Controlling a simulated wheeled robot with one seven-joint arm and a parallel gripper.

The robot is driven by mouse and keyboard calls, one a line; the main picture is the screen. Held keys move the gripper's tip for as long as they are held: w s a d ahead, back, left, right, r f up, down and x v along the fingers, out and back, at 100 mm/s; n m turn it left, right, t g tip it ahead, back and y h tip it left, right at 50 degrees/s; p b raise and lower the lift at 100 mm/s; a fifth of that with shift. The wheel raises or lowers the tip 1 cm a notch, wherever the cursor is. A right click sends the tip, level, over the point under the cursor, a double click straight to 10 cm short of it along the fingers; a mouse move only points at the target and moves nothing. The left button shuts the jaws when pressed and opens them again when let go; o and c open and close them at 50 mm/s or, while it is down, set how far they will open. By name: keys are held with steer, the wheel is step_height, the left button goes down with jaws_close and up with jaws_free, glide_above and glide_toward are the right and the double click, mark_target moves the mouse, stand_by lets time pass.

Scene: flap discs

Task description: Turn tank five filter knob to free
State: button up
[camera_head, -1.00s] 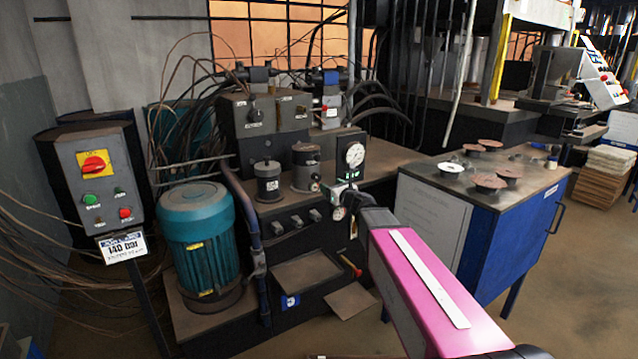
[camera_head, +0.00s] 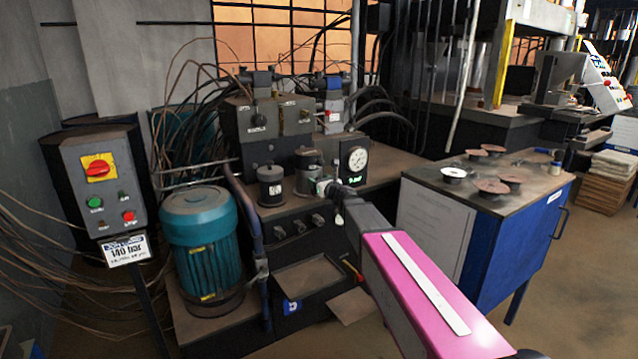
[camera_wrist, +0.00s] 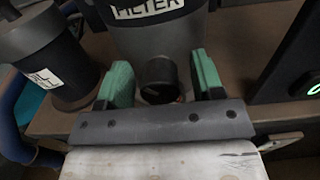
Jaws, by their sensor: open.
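The filter (camera_wrist: 150,32) is a dark grey canister labelled FILTER at the top of the wrist view. In the head view the filter (camera_head: 307,165) stands on the tank top, left of the gauge. Its dark round knob (camera_wrist: 158,72) faces my wrist camera. My gripper (camera_wrist: 161,80) is open, with one green finger on each side of the knob and a gap visible on both sides. In the head view my gripper (camera_head: 324,186) is at the filter's lower front, and my arm hides part of the tank. The tank carries a blue label with a 5 (camera_head: 291,306).
A second dark canister (camera_wrist: 45,50) stands close on the left. A gauge panel (camera_head: 354,158) stands close on the right. A row of small valves (camera_head: 299,225) is on the tank front. A blue cabinet with discs (camera_head: 520,235) is at right.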

steer(key=c, duration=0.9)
steer(key=shift+n, duration=0.7)
steer(key=o, duration=0.9)
steer(key=v, duration=1.1)
steer(key=shift+w, duration=0.1)
